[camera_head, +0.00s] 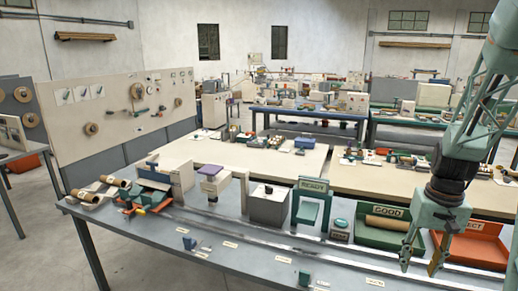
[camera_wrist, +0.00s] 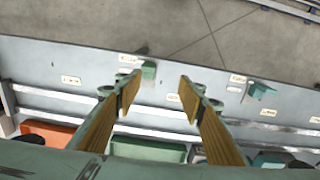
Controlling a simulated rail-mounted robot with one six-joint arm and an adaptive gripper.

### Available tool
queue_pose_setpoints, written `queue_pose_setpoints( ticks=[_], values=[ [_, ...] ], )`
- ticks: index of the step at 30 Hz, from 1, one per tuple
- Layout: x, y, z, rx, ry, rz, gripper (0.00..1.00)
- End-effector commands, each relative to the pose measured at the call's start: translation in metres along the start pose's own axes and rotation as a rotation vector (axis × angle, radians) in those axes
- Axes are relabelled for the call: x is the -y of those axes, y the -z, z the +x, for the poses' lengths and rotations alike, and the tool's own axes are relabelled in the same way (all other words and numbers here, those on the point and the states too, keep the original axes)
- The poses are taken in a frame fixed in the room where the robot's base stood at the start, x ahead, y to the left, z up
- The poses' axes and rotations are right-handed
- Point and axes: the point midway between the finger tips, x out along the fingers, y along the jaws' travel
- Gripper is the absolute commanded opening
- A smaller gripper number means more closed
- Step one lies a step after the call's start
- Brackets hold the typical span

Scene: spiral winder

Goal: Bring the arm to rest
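My arm comes down from the upper right in the head camera view, and my gripper (camera_head: 420,266) hangs at its end, pointing down. It is in front of the green GOOD tray and the orange REJECT tray. Its two fingers stand apart with nothing between them. In the wrist view my gripper (camera_wrist: 159,84) shows two wood-coloured finger pads spread wide over the grey bench top. It seems to be above the bench and apart from it; the exact height is hard to tell.
The green GOOD tray (camera_head: 366,239) holds a brown tube (camera_head: 387,223). The orange REJECT tray (camera_head: 480,250) is beside it. A green READY stand (camera_head: 311,209) and a grey box (camera_head: 268,208) stand further left.

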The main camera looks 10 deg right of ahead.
Motion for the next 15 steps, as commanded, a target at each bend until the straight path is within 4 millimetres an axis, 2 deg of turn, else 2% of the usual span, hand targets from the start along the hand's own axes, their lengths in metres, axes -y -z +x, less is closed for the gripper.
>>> queue_pose_setpoints(
  ticks=[3,15],
  values=[
    [0.016,-0.006,-0.02,-0.016,-0.001,-0.021,0.36],
    [0.065,-0.037,-0.079,-0.059,-0.002,-0.085,0.36]
  ],
)
